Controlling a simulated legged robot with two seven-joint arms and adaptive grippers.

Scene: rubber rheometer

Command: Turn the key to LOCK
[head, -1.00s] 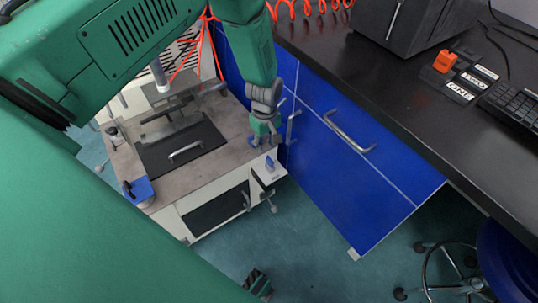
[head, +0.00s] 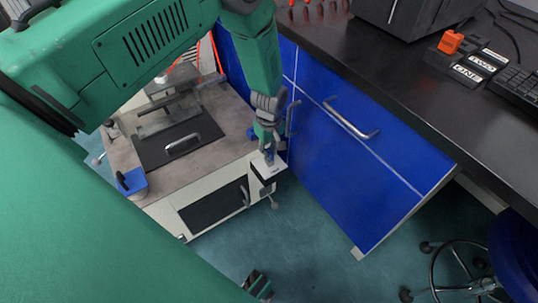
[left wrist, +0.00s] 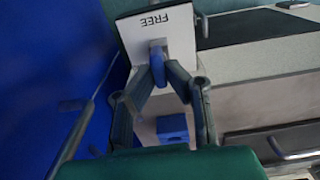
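The blue key (left wrist: 157,62) stands upright on a white panel (left wrist: 170,27) marked FREE in the left wrist view. In the head view this small panel (head: 262,173) sits at the right front corner of the machine, and the key is largely hidden by the fingers. My left gripper (head: 268,153) points down at the panel. In the left wrist view its two fingers (left wrist: 158,72) converge on the key from both sides and appear shut on it.
Blue cabinet doors (head: 350,165) with metal handles stand close right of the panel. The machine top has a dark plate (head: 165,150) with a handle and a blue block (head: 132,182). A black desk (head: 420,80) lies at right.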

